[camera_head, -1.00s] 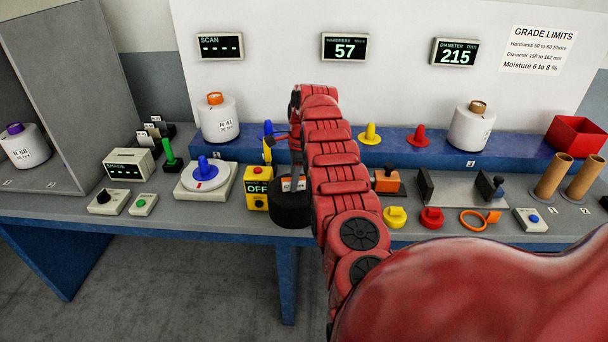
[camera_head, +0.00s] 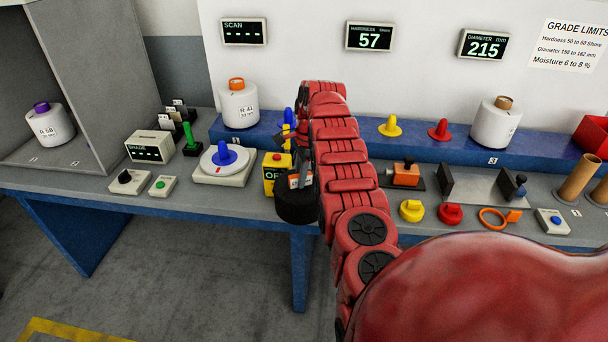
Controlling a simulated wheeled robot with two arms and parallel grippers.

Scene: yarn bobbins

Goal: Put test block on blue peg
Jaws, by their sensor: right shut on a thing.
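A black cylindrical block (camera_head: 297,207) with a pale label on top hangs at the front of the bench, partly in front of the yellow box; I take it for the test block. My right gripper (camera_head: 299,172) is above it and shut on it; the fingertips are small and partly hidden by my red arm. A blue peg (camera_head: 288,117) stands on the blue shelf behind the gripper, partly covered. My left gripper is not in view.
The yellow OFF box (camera_head: 276,176) is close to the block's left. A yellow peg (camera_head: 390,126) and red peg (camera_head: 439,130) stand on the shelf. A bobbin (camera_head: 239,104) stands left of the gripper. An orange device (camera_head: 405,174) lies right of my arm.

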